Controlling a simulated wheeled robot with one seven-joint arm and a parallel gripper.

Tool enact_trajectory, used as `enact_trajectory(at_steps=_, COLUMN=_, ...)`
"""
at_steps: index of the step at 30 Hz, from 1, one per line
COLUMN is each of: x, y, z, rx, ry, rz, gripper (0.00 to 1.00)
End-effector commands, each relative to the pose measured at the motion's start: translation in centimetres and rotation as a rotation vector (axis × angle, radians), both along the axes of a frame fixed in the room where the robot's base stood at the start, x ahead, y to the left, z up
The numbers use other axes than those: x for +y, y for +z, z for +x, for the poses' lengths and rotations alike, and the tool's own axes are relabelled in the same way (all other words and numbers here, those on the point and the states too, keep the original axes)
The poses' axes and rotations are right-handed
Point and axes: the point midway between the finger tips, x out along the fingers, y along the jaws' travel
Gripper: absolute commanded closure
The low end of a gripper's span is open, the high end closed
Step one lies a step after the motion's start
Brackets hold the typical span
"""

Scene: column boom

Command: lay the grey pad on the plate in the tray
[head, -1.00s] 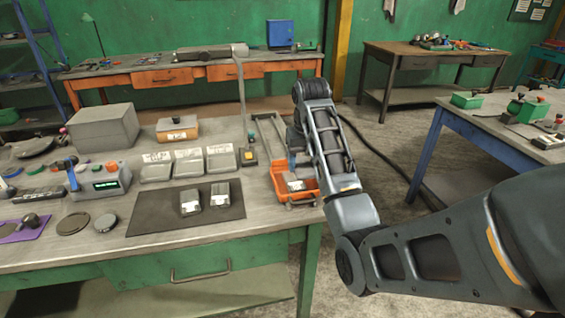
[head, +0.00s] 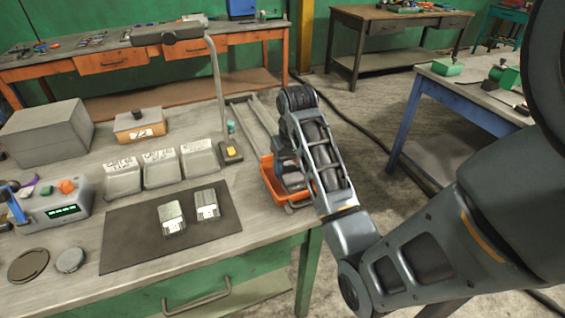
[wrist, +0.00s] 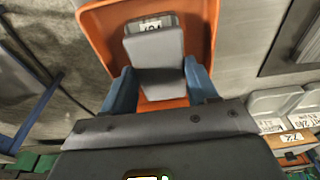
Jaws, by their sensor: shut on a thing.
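The orange tray (head: 272,186) sits at the right end of the green bench, partly hidden by my arm in the head view. It also shows in the wrist view (wrist: 97,32). My gripper (wrist: 160,72), with blue fingers, is shut on the grey pad (wrist: 158,50) over the tray. A plate (wrist: 150,22) with a printed label lies in the tray; its labelled end shows beyond the pad and the rest is hidden under it. The pad looks roughly in line with the plate. I cannot tell whether they touch.
A dark mat (head: 130,236) with two small metal blocks lies left of the tray. Three labelled grey bins (head: 160,170) and a lamp post (head: 217,95) stand behind the mat. Open floor lies to the right, with a black cable (head: 375,130) across it.

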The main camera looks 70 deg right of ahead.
Motion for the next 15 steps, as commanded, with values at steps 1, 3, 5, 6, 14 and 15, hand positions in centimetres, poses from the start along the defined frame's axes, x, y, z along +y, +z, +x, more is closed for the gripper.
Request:
enact_trajectory(at_steps=1, x=0.16, y=-0.42, z=-0.32, rx=0.0, ry=-0.002, rz=0.001, gripper=0.7)
enact_trajectory(at_steps=3, x=0.23, y=-0.61, z=-0.43, rx=-0.001, ry=-0.001, rz=-0.001, gripper=0.7)
enact_trajectory(at_steps=5, x=0.22, y=-0.62, z=-0.42, rx=-0.001, ry=-0.001, rz=-0.001, gripper=0.7)
enact_trajectory(at_steps=6, x=0.2, y=-0.61, z=-0.4, rx=-0.001, ry=-0.001, rz=-0.001, gripper=0.7)
enact_trajectory(at_steps=14, x=0.22, y=-0.88, z=-0.36, rx=-0.001, ry=0.0, rz=-0.001, gripper=0.41)
enact_trajectory(at_steps=15, x=0.21, y=-0.85, z=-0.37, rx=-0.001, ry=0.0, rz=-0.001, gripper=0.37)
